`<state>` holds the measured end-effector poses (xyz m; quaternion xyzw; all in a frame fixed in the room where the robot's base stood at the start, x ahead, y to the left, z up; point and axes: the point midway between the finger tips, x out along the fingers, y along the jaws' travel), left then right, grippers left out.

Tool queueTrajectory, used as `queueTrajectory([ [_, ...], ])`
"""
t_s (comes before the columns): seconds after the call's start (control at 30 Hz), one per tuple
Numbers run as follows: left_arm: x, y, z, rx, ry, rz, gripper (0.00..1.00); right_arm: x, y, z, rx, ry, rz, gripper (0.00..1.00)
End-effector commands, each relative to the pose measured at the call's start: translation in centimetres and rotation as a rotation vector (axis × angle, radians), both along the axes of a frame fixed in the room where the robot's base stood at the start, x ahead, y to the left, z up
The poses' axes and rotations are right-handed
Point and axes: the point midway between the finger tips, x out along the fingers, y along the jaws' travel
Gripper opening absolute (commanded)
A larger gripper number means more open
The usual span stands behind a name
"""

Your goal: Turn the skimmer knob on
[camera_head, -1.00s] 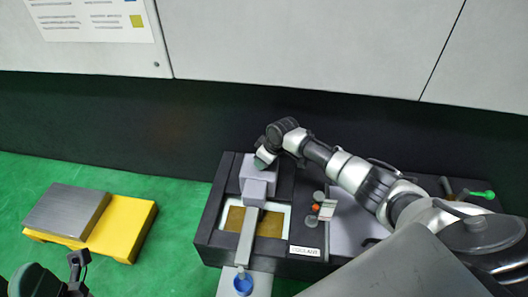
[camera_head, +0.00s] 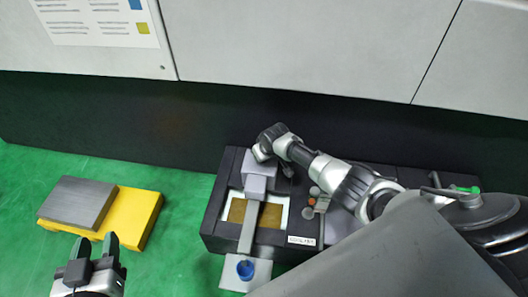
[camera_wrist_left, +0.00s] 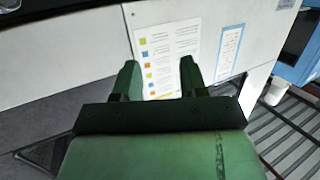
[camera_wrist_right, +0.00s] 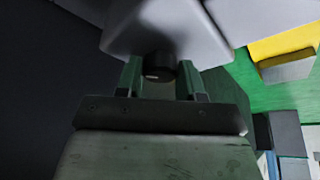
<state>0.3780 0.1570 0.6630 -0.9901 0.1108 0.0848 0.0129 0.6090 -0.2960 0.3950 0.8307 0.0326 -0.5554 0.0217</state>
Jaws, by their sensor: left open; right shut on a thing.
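The skimmer (camera_head: 260,182) is a pale grey box with a flat arm reaching down over a tank of brown liquid (camera_head: 240,211) to a blue cup (camera_head: 245,270). Its black knob (camera_wrist_right: 158,66), with a small pale mark, sticks out of the pale housing in the right wrist view. My right gripper (camera_wrist_right: 160,78) is shut on the knob, one finger on each side. In the head view the knob is hidden behind my right wrist at the skimmer's far side. My left gripper (camera_head: 97,246) is open and empty at the lower left, well away from the skimmer.
A yellow platform (camera_head: 147,215) with a grey slab (camera_head: 75,203) stands on the green floor at left. Small round controls (camera_head: 313,191) sit right of the tank. A dark wall base runs behind. A poster (camera_wrist_left: 168,60) hangs ahead of my left gripper.

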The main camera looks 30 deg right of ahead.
Motion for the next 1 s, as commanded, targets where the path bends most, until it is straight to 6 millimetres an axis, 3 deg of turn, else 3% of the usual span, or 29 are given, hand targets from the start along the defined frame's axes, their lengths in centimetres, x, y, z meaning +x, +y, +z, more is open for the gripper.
queueTrajectory([
  [0.3,-3.6,1.9,-4.8,0.109,0.457,0.032,0.43,-0.1,0.3,0.2,0.002,0.003,-0.184,0.14],
  [0.5,-6.6,3.1,-6.8,0.159,0.688,0.047,0.43,-0.1,0.3,0.1,0.001,0.003,-0.321,0.14],
  [0.7,-8.8,3.9,-7.7,0.19,0.835,0.058,0.43,0.0,0.4,0.1,0.001,0.002,-0.451,0.14],
  [1.0,-10.2,4.3,-8.1,0.208,0.924,0.064,0.43,0.0,0.4,0.0,0.001,0.001,-0.56,0.14],
])
